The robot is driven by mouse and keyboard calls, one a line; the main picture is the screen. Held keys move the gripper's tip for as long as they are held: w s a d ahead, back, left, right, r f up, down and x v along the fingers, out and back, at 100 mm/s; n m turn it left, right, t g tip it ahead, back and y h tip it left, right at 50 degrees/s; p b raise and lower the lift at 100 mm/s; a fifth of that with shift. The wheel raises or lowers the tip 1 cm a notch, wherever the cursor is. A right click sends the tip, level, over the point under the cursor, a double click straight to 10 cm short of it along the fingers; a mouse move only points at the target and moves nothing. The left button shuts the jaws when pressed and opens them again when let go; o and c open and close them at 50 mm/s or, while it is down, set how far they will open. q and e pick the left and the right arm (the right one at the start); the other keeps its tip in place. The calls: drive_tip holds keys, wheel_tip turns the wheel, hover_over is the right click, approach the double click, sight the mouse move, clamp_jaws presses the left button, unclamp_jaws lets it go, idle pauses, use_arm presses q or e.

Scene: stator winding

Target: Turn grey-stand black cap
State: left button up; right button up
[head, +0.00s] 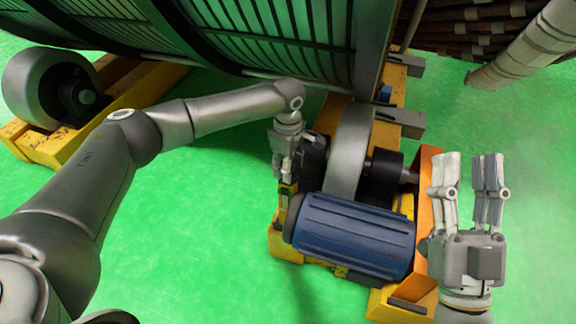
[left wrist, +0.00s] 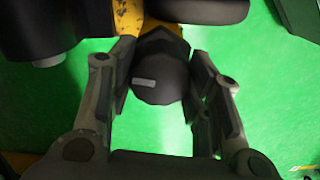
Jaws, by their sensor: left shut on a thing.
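My left gripper (head: 286,178) points down beside the left side of a yellow-framed unit with a grey rounded drum (head: 352,145). In the left wrist view its two fingers (left wrist: 160,92) are on either side of a dark, many-sided black cap (left wrist: 160,76) with a small light mark, and the gripper is shut on it. In the head view the gripper and wrist largely hide the cap. My right gripper (head: 468,175) is open and empty, fingers pointing up the picture, to the right of the unit.
A blue ribbed motor (head: 350,236) lies just below my left gripper on the yellow frame (head: 283,243). An orange plate (head: 428,205) stands beside my right gripper. Another grey drum (head: 45,85) is at upper left. A large ribbed machine fills the top. Green floor is free at centre left.

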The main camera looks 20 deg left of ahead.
use_arm(q)
drive_tip(key=shift+m, duration=0.8)
use_arm(e)
drive_tip(key=shift+s+r+t, duration=0.4)
drive_tip(key=shift+r, duration=0.1)
use_arm(q)
drive_tip(key=o, duration=1)
use_arm(e)
drive_tip(key=shift+y, duration=0.3)
use_arm(q)
drive_tip(key=shift+r, duration=0.1)
wheel_tip(320, 180, up, 12)
drive_tip(key=shift+f, duration=0.1)
